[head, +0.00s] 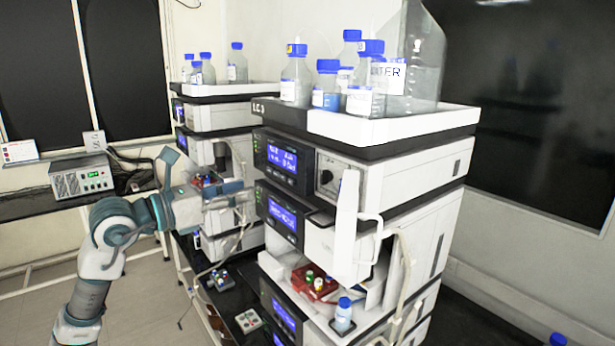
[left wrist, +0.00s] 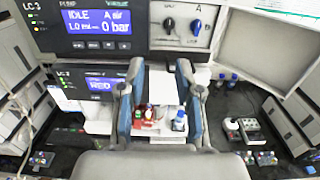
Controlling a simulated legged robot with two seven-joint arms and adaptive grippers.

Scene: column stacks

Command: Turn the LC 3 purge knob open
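The display (left wrist: 97,20) reads IDLE and 0 bar. My left gripper (left wrist: 157,68) is open and empty, its fingertips below the knobs in the picture. In the head view it is left of the stack. My right gripper is not in view.
Blue-capped bottles (head: 296,80) stand in the top tray (head: 390,128). A white door (head: 345,225) hangs open below the knob panel. A red vial tray (head: 314,283) and small bottle (head: 343,315) sit lower. Another stack (head: 215,115) stands behind, left.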

